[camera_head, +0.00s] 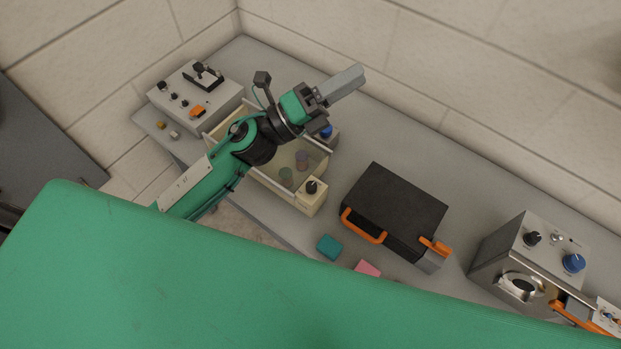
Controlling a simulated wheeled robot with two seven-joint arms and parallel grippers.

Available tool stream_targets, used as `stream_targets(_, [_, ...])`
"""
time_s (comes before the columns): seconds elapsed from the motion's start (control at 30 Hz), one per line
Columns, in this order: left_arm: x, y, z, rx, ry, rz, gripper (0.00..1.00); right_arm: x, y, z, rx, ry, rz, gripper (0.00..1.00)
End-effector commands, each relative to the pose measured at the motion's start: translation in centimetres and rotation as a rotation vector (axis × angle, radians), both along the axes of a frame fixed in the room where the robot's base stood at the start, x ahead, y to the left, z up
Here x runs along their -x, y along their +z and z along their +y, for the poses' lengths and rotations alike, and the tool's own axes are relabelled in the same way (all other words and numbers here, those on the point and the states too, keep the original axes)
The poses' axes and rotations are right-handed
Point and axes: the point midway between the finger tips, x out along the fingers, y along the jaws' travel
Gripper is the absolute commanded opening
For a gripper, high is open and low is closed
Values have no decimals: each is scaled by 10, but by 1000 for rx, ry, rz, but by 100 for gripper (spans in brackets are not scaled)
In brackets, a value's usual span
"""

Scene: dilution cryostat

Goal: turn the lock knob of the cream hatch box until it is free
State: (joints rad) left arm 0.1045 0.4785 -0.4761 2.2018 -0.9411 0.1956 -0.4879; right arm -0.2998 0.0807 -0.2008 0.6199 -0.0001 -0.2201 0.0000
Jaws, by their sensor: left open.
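The cream hatch box (300,203) stands on the grey bench, left of the middle. My left gripper (345,86) is open, above and behind the box toward the wall, well apart from the knob. Its grey fingers overlap in this view, and nothing shows between them. My left arm crosses over the box and hides part of it. My right gripper is not in view.
A black case (395,208) with orange handles stands right of the box. A grey instrument (195,92) is at the far left, a metal unit with a blue knob (573,263) at the right. Teal (329,246) and pink (367,268) blocks lie in front. The bench back (440,145) is clear.

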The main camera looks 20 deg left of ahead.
Motion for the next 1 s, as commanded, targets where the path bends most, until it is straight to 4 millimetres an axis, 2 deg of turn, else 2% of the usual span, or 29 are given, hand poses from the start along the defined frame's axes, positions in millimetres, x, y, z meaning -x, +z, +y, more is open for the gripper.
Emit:
stream_targets(0.07, [14, 1, -18, -152, -91, -157, 47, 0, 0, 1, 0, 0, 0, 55])
stream_targets(0.2, [38, -18, -40, -416, -250, -403, 47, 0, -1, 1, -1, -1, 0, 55])
stream_targets(0.3, [50, -40, -44, -608, -363, -558, 47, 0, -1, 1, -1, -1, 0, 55])
stream_targets(0.4, [57, -67, -38, -799, -478, -691, 47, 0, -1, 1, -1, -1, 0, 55])
stream_targets(0.57, [57, -109, -9, -1104, -667, -859, 47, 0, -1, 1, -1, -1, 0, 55])
stream_targets(0.7, [47, -138, 32, -1360, -835, -950, 47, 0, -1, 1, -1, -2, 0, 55])
stream_targets(0.9, [33, -156, 87, -1617, -1020, -986, 47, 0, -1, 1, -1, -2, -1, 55])
stream_targets(1.0, [29, -158, 103, -1680, -1070, -984, 47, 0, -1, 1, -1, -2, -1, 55])
